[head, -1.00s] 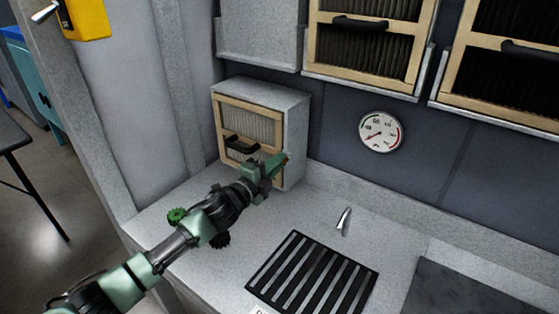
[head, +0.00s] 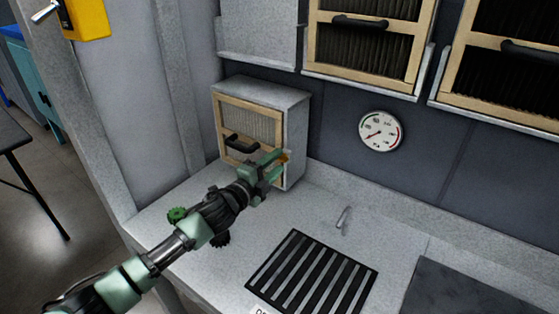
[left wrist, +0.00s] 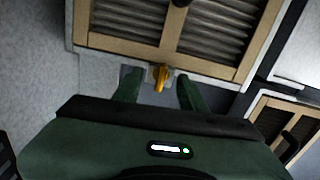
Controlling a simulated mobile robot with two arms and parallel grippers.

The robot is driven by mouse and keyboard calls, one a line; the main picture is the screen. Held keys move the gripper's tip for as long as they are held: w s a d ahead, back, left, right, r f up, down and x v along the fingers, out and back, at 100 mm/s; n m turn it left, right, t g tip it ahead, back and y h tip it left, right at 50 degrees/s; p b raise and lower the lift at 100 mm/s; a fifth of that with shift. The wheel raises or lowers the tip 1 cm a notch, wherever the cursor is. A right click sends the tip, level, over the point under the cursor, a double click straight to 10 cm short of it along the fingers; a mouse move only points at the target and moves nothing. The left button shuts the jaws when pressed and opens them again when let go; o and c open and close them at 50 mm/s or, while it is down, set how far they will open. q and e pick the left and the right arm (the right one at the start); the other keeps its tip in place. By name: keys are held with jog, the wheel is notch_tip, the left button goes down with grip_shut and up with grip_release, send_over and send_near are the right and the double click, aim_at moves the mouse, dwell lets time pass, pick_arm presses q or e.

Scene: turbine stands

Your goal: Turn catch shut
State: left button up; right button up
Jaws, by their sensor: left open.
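The orange-yellow catch (left wrist: 161,75) is at the edge of the wood-framed filter (left wrist: 120,45) in the left wrist view. The filter sits in a grey housing (head: 297,140) on the counter, with a black handle (head: 240,143) on its front. In the head view only a bit of the catch (head: 285,157) shows beyond my fingers. My left gripper (head: 279,166) is open at the housing's lower right front. In the left wrist view its fingers (left wrist: 159,88) stand on either side of the catch, with gaps visible. Contact cannot be told. My right gripper is not in view.
A green knob (head: 177,215) and a dark knob are beside my left arm. A black slotted grate (head: 312,273) and a small metal piece (head: 342,217) are to the right on the counter (head: 400,240). A gauge (head: 381,132) and more filters are on the wall.

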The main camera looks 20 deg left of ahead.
pick_arm(q)
jog(key=shift+p+v, duration=0.4)
jog(key=shift+v, duration=1.65)
jog(key=shift+r, duration=0.1)
